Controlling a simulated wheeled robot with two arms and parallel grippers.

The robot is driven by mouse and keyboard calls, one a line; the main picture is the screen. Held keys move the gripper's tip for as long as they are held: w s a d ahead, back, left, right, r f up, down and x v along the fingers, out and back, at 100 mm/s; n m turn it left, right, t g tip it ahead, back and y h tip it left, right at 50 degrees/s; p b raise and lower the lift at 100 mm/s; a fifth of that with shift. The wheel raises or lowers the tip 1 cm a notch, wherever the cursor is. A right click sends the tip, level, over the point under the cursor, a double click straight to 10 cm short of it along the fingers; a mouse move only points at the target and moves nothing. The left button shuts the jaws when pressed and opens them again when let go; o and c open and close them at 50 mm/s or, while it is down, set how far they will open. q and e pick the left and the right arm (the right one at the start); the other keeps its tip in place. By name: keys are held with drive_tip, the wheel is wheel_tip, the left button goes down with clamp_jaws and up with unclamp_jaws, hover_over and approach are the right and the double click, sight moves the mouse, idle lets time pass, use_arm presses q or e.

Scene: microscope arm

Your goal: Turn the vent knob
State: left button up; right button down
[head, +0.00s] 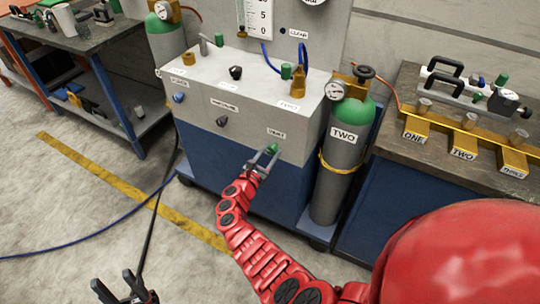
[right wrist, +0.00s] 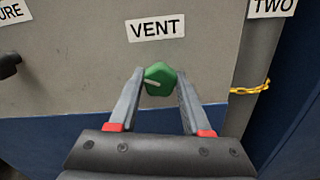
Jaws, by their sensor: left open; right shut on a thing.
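The green vent knob (right wrist: 160,79) is on the grey front panel under the VENT label (right wrist: 156,28). A pale mark on it points left and slightly up in the right wrist view. My right gripper (right wrist: 160,85) is shut on the knob, one finger on each side. In the head view, the right gripper (head: 264,157) reaches the panel at the knob (head: 272,148), which its fingers partly cover. My left gripper (head: 128,284) is open and empty, low at the left above the floor.
A blue knob (head: 179,97) and a black knob (head: 221,121) are on the same panel. A green-topped cylinder marked TWO (head: 342,145) stands just right, held by a yellow chain (head: 338,167). A bench (head: 388,140) is further right. The floor at left is open, crossed by hoses.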

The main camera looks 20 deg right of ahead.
drive_tip(key=m+b, duration=0.3)
drive_tip(key=shift+f+m, duration=0.3)
drive_tip(key=m+b, duration=0.7)
drive_tip(key=shift+r+m+b, duration=0.15)
drive_tip(key=shift+m+b, duration=0.95)
drive_tip(key=shift+b, duration=0.15)
drive_tip(key=shift+c, duration=1.8)
unclamp_jaws()
drive_tip(key=shift+s, duration=0.1)
